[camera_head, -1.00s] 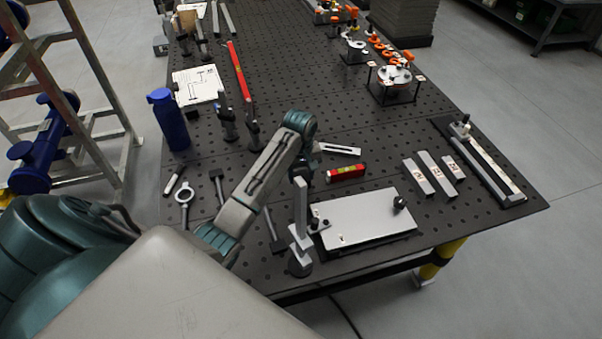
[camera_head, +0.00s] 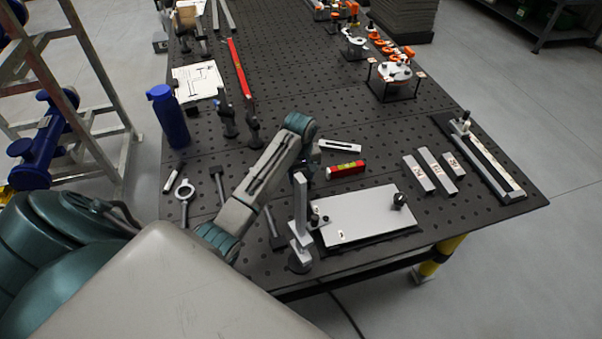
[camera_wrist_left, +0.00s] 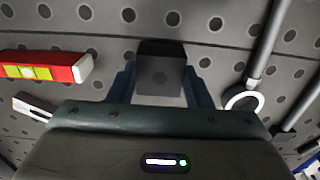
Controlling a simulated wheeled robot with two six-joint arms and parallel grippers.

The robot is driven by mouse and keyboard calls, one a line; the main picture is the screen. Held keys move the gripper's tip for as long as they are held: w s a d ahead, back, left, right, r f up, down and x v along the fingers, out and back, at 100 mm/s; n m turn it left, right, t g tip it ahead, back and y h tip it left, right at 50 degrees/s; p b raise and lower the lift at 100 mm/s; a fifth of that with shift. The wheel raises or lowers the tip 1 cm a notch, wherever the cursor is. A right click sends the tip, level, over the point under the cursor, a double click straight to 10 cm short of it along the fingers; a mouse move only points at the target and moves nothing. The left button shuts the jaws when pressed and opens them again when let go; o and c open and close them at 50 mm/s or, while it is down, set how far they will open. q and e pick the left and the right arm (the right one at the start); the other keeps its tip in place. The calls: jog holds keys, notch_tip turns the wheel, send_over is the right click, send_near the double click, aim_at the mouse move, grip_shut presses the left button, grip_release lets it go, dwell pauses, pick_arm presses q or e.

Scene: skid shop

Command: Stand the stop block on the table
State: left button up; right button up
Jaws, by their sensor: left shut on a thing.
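The arm hides the block and most of the gripper there. My right gripper is not in view.
A red level (camera_head: 345,169) and a slotted bar (camera_head: 340,146) lie close to my left wrist. A pale plate (camera_head: 355,217) and an upright post stand (camera_head: 299,215) are nearer the front edge. A ring-ended tool (camera_head: 184,191) and blue bottle (camera_head: 169,115) are left. Bare table lies beyond the arm.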

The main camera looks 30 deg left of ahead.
pick_arm(q)
jog(key=shift+f, duration=0.35)
jog(key=o, duration=1.4)
jog(key=shift+c, duration=0.2)
jog(key=shift+r, duration=0.15)
jog(key=shift+r, duration=3.4)
